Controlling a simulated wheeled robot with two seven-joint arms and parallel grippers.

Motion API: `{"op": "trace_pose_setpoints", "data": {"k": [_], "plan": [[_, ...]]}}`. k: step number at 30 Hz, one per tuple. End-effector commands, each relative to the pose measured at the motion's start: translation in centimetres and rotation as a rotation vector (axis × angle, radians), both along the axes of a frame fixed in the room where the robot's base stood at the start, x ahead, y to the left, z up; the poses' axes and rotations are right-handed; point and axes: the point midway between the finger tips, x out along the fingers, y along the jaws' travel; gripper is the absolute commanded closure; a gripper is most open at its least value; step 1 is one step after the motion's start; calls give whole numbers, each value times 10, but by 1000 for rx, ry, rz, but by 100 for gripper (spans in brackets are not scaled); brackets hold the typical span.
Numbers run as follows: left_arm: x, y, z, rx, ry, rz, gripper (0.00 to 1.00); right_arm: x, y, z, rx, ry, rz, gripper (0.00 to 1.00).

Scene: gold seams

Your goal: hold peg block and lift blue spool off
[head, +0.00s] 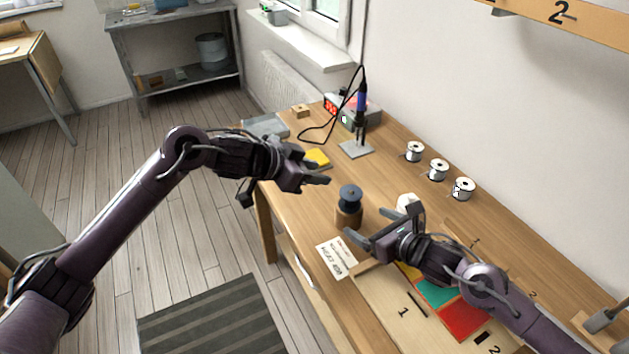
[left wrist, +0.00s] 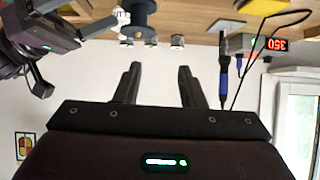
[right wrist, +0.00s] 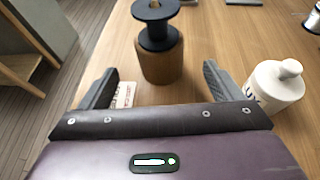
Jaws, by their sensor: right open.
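The blue spool (head: 350,192) is dark, with two flanges, and sits upright on the round wooden peg block (head: 348,216) near the table's front edge. The spool also shows upside down in the left wrist view (left wrist: 138,20), beyond the fingers. My right gripper (head: 384,226) is open and empty, with its fingers pointing toward the block, not around it.
A white bottle (right wrist: 275,88) stands right of the block, close to my right gripper. A paper card (head: 337,259) lies in front of the block. White spools (head: 438,170), a soldering stand (head: 356,148) and a yellow sponge (head: 317,158) stand further back. A coloured tray (head: 372,283) lies nearer.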

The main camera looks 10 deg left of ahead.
Motion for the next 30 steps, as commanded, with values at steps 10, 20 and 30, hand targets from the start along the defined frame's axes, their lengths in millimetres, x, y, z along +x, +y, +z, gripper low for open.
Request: {"op": "trace_pose_setpoints", "data": {"k": [10, 20, 30], "plan": [[-32, -7, -1, 36, 73, -35, 64, 13, 12, -6, 3, 0, -1, 14], [-31, -7, -1, 34, 72, -35, 64, 46, 41, -25, 1, 1, -1, 14], [-31, -7, -1, 34, 72, -35, 64, 54, 49, -30, 0, 0, 0, 14]]}}
